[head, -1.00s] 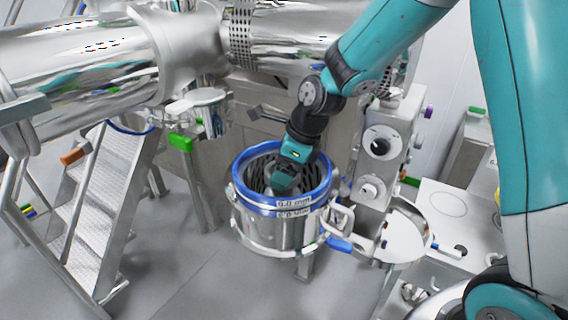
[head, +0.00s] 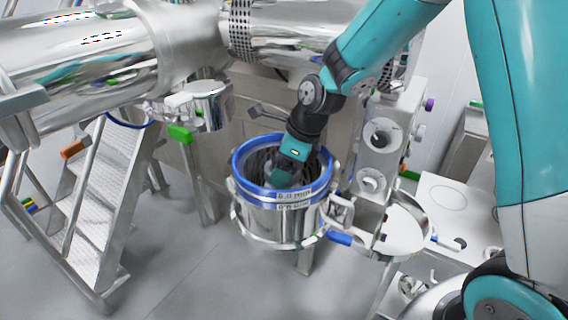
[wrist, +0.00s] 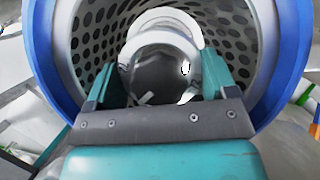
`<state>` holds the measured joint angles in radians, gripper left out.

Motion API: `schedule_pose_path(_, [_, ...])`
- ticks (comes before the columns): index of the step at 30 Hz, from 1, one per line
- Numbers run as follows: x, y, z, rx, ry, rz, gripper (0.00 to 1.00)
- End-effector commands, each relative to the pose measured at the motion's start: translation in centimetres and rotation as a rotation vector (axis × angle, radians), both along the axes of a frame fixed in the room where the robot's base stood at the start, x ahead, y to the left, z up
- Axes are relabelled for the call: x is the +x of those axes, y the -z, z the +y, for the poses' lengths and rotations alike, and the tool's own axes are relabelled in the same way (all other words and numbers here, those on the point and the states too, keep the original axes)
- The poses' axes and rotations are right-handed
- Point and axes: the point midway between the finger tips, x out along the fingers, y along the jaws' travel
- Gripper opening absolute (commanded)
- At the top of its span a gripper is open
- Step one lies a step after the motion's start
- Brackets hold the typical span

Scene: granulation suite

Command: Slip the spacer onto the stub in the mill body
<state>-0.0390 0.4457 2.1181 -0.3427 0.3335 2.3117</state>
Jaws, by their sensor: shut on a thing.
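The mill body (head: 275,225) is a round metal drum with a blue rim, and the perforated screen (wrist: 98,40) lines its inside. My gripper (head: 284,177) reaches down inside the rim. In the wrist view my gripper (wrist: 160,80) is shut on the spacer (wrist: 213,72), a shiny metal ring between the two teal fingers. A pale curved edge (wrist: 160,17) shows just beyond the ring; I cannot tell whether it is the stub. The stub is not clearly visible, and I cannot tell whether the spacer is around it.
The blue rim (head: 240,163) surrounds my wrist closely. A clamp with a blue handle (head: 339,238) and a round open lid (head: 405,232) are at the right. A grey control box (head: 381,150) stands behind them. A stair (head: 88,200) is at left; the front floor is clear.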

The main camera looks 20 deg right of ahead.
Motion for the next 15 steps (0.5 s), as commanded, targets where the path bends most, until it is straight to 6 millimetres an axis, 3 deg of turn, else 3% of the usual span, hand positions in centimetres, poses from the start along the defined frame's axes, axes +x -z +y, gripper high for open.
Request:
schedule_pose_path(2, [0.02, 0.01, 0.01, 0.000, 0.000, 0.000, 0.50])
schedule_pose_path(3, [0.02, 0.01, 0.01, 0.000, 0.000, 0.000, 0.88])
schedule_pose_path(5, [0.02, 0.01, 0.01, 0.000, 0.000, 0.000, 1.00])
schedule_pose_path(15, [-0.08, -0.65, -0.28, 0.001, 0.001, -0.003, 1.00])
